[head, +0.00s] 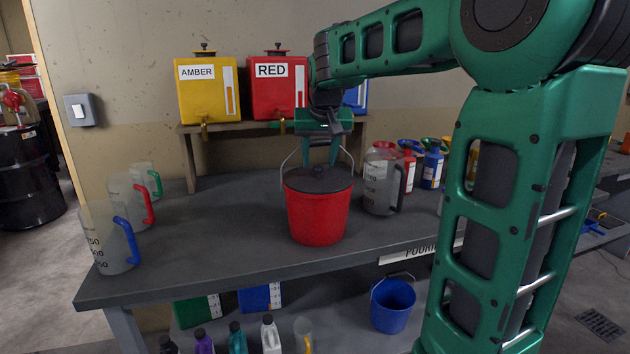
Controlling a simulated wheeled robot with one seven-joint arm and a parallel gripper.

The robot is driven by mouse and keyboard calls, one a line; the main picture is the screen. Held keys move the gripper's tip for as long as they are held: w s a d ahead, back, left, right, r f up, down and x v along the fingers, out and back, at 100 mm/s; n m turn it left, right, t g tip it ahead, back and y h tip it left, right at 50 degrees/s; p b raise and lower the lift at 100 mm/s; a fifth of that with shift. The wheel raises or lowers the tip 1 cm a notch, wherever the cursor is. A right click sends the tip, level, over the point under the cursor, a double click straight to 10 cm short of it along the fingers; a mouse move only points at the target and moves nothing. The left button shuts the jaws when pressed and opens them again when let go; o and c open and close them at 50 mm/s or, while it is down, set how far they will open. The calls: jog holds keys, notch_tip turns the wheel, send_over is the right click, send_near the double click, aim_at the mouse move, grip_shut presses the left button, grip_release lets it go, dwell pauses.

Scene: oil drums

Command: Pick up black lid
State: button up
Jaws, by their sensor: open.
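The black lid (318,180) sits on top of a red bucket (317,212), which stands on the dark workbench (230,258). The bucket's wire handle is raised around the lid. My gripper (320,160) points down just above the lid, near its middle. Its two green fingers are apart with nothing seen between them. I cannot tell from this view whether the fingertips touch the lid or its knob.
A clear measuring jug (379,185) stands close to the right of the bucket. Yellow (208,92) and red (277,88) containers sit on a raised shelf behind. More jugs (106,240) stand at the left. A blue bucket (392,306) is below the bench.

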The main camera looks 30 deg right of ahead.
jog(key=shift+x, duration=1.3)
grip_shut()
jog(key=shift+r, duration=0.15)
